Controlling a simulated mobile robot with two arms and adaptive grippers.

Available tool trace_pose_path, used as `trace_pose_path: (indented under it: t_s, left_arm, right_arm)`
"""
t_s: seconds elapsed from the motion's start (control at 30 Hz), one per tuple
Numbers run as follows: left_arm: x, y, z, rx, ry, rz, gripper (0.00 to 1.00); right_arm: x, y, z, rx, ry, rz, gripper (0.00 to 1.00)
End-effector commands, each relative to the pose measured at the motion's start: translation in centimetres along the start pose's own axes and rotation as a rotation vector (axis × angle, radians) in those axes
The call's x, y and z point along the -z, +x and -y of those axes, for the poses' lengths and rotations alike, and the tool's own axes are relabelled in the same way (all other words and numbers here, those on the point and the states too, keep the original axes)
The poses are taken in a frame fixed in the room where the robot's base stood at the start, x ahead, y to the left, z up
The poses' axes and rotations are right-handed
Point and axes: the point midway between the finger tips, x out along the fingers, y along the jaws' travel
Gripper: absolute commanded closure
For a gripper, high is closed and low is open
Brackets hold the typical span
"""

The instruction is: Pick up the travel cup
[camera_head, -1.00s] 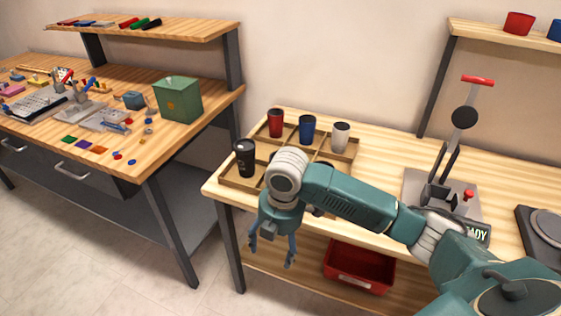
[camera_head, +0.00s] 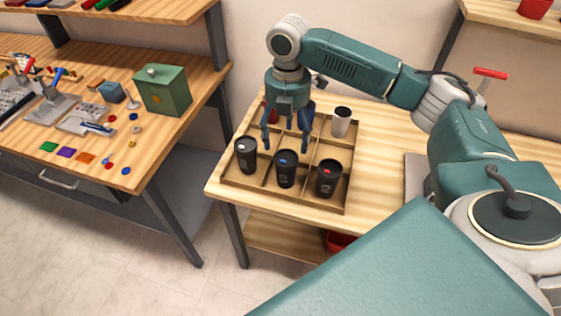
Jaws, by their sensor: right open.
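A divided wooden tray (camera_head: 345,205) on the right-hand bench holds several travel cups. In its front row stand a black cup with a white-marked lid (camera_head: 245,158), a black cup with a blue-marked lid (camera_head: 286,170) and a black cup with a red-marked lid (camera_head: 326,181). Behind them is a white cup (camera_head: 341,122); a red cup and a blue cup (camera_head: 308,112) are partly hidden by my gripper. My right gripper (camera_head: 285,152) points down, open and empty, its fingertips at or just above the rim of the blue-marked cup. My left gripper is out of view.
A second bench on the left carries a green box (camera_head: 163,92), small tools and coloured pieces. A lever press with a red handle (camera_head: 490,73) is mostly hidden behind my right arm. A red bin (camera_head: 340,241) sits on the lower shelf.

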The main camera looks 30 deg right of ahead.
Motion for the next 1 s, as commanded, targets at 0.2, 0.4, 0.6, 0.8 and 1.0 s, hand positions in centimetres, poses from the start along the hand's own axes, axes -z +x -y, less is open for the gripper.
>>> trace_pose_path:
  t_s: [0.2, 0.4, 0.6, 0.8, 1.0]
  left_arm:
    - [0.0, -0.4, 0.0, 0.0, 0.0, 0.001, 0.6]
    - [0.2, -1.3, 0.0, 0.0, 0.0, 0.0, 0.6]
    - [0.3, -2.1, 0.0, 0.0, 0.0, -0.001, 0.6]
    - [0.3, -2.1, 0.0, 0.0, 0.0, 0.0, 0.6]
    - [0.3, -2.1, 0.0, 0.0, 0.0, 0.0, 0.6]
  right_arm:
    - [0.0, 2.8, 0.0, 0.0, 0.002, 0.0, 0.28]
    - [0.2, 4.5, 0.1, 0.003, 0.001, 0.0, 0.28]
    - [0.3, 7.4, -0.1, 0.001, 0.003, 0.001, 0.28]
    - [0.4, 8.3, -0.1, -0.001, 0.001, 0.001, 0.28]
    - [0.3, 8.3, -0.1, -0.002, 0.001, 0.001, 0.42]
